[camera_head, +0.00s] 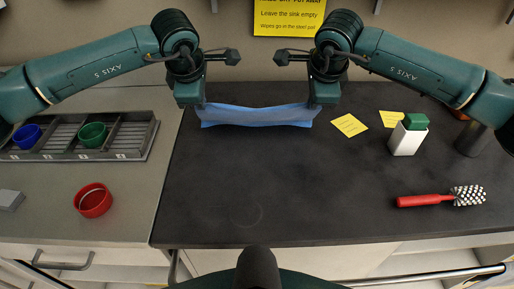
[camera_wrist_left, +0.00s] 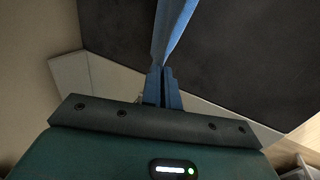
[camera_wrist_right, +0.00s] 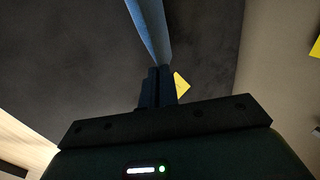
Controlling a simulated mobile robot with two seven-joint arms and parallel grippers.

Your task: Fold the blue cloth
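The blue cloth (camera_head: 257,116) hangs stretched between my two grippers at the back of the dark counter, sagging a little in the middle. My left gripper (camera_head: 201,104) is shut on its left end; the cloth (camera_wrist_left: 172,30) runs away from the closed fingers (camera_wrist_left: 162,82) in the left wrist view. My right gripper (camera_head: 314,103) is shut on its right end; the right wrist view shows the cloth (camera_wrist_right: 148,28) leading from the closed fingers (camera_wrist_right: 158,82). Whether its lower edge touches the counter I cannot tell.
The dark counter (camera_head: 250,200) in front is clear. To the right are yellow notes (camera_head: 349,125), a white bottle with a green top (camera_head: 407,138) and a red-handled brush (camera_head: 425,201). To the left are a rack (camera_head: 62,142) with blue and green cups and a red cup (camera_head: 93,200).

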